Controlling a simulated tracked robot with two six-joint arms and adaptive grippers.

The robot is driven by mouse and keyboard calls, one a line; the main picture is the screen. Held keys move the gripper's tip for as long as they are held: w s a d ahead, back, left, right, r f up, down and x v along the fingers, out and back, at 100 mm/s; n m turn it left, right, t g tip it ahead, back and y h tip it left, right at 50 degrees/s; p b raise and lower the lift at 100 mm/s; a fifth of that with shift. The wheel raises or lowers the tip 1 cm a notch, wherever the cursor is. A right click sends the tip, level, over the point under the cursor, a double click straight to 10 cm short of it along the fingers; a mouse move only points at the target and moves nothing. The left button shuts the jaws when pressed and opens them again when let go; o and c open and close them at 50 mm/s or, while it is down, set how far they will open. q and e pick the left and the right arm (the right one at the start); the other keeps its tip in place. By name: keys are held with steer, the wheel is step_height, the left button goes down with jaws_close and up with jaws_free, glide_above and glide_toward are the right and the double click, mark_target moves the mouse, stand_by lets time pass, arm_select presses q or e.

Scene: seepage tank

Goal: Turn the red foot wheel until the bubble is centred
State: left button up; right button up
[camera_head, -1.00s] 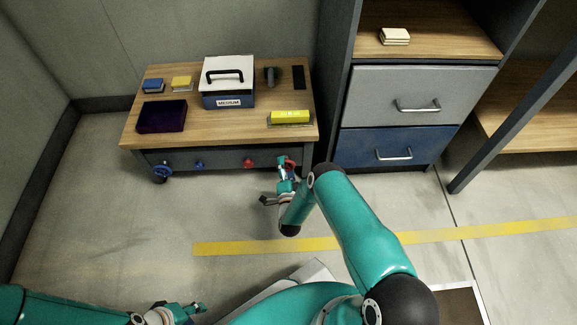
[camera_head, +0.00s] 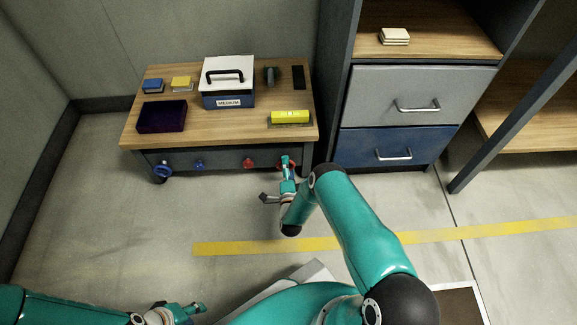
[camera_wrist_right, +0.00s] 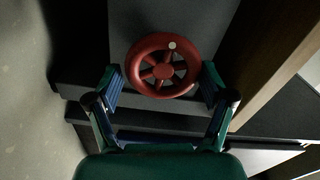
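The red foot wheel (camera_wrist_right: 163,67) has spokes and a pale dot on its upper right rim in the right wrist view. My right gripper (camera_wrist_right: 162,84) is open, with one finger on each side of the wheel; I cannot tell whether either touches it. In the head view my right gripper (camera_head: 287,167) is at the table's front right and hides most of the wheel. A yellow level (camera_head: 290,117) lies on the table above it; its bubble is too small to read. My left gripper (camera_head: 193,310) is low at the left, far from the table, its opening unclear.
The wooden table (camera_head: 230,125) also bears a case (camera_head: 229,88), a dark tray (camera_head: 162,116) and small blocks. A red knob (camera_head: 248,163), a blue knob (camera_head: 199,165) and a blue wheel (camera_head: 162,171) are along its front. Drawers (camera_head: 400,105) stand close on the right.

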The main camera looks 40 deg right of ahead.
steer(key=shift+o, duration=0.9)
steer(key=shift+a, duration=0.1)
steer(key=shift+a, duration=0.1)
steer(key=v, duration=0.7)
steer(key=shift+s, duration=0.2)
steer(key=shift+a, duration=0.1)
